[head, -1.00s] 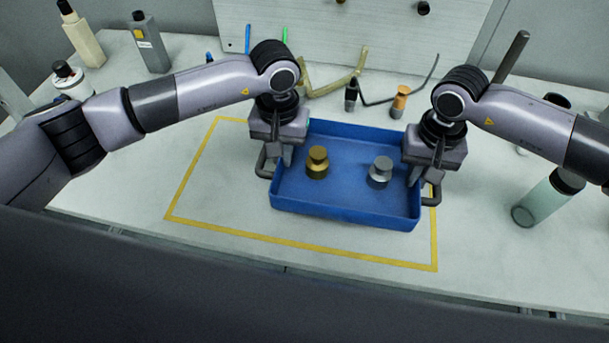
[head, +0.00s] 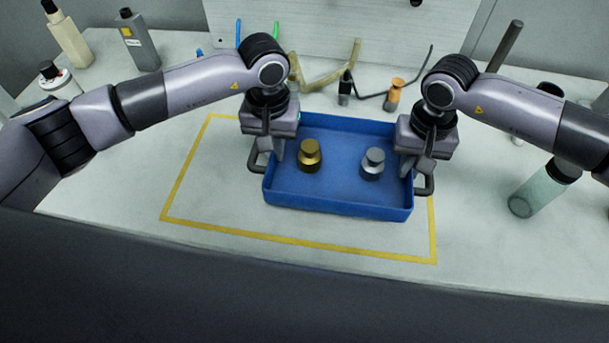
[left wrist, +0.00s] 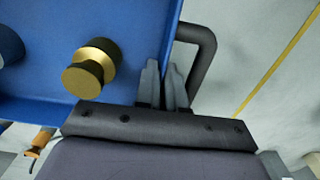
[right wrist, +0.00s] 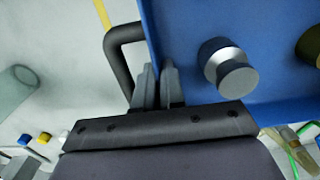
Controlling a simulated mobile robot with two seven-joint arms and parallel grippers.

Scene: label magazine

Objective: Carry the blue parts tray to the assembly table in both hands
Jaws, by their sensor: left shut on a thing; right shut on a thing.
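The blue parts tray (head: 338,206) is over the right part of a yellow outline on the table; I cannot tell whether it touches the surface. A brass weight (head: 309,157) and a silver weight (head: 373,165) stand in it. My left gripper (head: 276,158) is shut on the tray's left side, beside a dark handle (left wrist: 203,60); the fingers (left wrist: 163,85) straddle the tray's edge in the left wrist view. My right gripper (head: 408,168) is shut on the right side, beside the other handle (right wrist: 118,58); its fingers (right wrist: 158,85) straddle that edge.
Bottles (head: 139,42) stand at the back left. The table's left part inside the yellow outline (head: 184,180) is clear.

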